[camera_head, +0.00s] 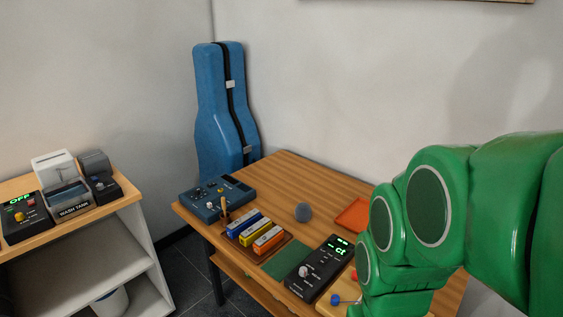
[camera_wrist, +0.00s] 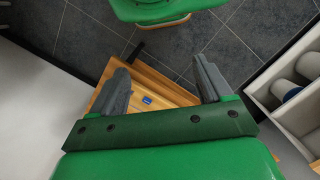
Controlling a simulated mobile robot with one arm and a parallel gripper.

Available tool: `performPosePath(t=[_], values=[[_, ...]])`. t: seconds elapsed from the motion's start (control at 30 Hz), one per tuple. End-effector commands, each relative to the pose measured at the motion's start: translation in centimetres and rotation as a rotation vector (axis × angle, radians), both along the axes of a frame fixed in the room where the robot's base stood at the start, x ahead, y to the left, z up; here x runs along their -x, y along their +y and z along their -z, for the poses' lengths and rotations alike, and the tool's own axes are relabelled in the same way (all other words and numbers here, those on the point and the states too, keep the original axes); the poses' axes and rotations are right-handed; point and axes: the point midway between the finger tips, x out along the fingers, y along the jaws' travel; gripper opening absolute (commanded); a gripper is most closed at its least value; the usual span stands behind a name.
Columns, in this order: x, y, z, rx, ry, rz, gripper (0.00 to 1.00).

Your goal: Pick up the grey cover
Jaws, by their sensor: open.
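A wooden surface with a small blue part (camera_wrist: 147,100) lies below the fingers. In the head view my green arm hides the gripper and the table's right part.
A blue console (camera_head: 217,199), several coloured blocks (camera_head: 256,232), a green mat (camera_head: 290,261), a black device (camera_head: 319,270) and the orange tray (camera_head: 354,215) share the table. A blue instrument case (camera_head: 222,130) stands behind. A shelf unit (camera_head: 128,250) with devices stands left.

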Motion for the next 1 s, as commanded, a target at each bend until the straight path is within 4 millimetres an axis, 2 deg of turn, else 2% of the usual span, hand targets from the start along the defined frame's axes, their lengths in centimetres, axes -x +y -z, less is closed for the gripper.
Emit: performPosePath(t=[0.03, 0.13, 0.37, 0.47, 0.57, 1.0], values=[[0.0, 0.0, 0.0, 0.000, 0.000, 0.000, 0.87], [0.0, 0.0, 0.0, 0.000, 0.000, 0.000, 1.00], [-0.1, 0.0, 0.0, 0.000, 0.000, 0.000, 1.00], [-0.9, 0.0, -0.2, 0.001, -0.001, 0.003, 1.00], [-2.7, 0.0, -0.7, 0.003, -0.009, 0.009, 1.00], [-14.0, 0.0, -2.6, 0.015, -0.055, 0.044, 1.00]])
